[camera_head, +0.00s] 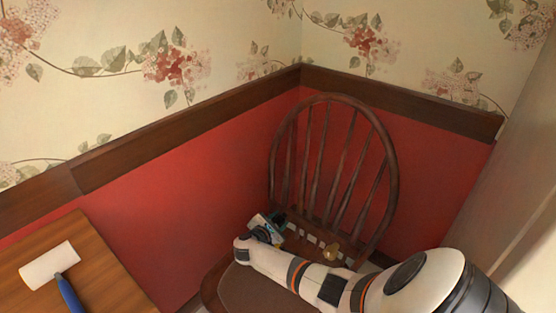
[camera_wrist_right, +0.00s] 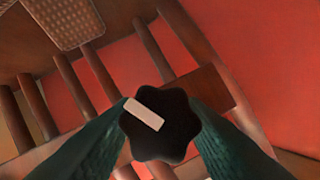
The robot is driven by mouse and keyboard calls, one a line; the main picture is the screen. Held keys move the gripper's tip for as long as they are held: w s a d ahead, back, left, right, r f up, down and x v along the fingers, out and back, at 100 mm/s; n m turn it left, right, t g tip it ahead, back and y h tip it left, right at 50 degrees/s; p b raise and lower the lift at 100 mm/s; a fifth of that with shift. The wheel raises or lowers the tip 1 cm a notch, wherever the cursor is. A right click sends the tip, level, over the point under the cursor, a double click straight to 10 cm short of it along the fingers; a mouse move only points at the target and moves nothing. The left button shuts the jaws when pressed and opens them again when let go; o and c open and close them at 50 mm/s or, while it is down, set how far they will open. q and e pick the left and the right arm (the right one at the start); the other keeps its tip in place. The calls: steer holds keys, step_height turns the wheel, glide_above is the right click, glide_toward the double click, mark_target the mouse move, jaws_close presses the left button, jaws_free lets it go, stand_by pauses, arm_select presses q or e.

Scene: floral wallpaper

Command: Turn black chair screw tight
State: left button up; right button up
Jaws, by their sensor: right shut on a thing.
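A black, lobed chair screw (camera_wrist_right: 160,124) with a white bar-shaped mark across its face sits between the two green fingers of my right gripper in the right wrist view (camera_wrist_right: 158,135). The fingers are shut on it from both sides. The white mark slants down to the right. In the head view my right gripper (camera_head: 268,228) is at the left side of the brown wooden chair (camera_head: 384,205), by its seat and back; I cannot make out the screw there. My left gripper is in neither view.
A wooden table (camera_head: 100,285) at the lower left holds a white paint roller (camera_head: 50,264) with a blue handle. Red wall panels meet in the corner behind the chair. Small white items and a brass-coloured piece (camera_head: 333,251) show beside my right arm.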

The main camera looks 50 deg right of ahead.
stand_by(0.3)
steer(key=o, duration=1)
steer(key=shift+s+a+r, duration=0.1)
steer(key=shift+a+r, duration=0.05)
steer(key=shift+a, duration=0.15)
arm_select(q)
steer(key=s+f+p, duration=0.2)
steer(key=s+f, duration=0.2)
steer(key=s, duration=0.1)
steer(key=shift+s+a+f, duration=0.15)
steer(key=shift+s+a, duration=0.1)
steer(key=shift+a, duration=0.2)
arm_select(e)
steer(key=shift+v, duration=3.4)
steer(key=shift+s, duration=0.1)
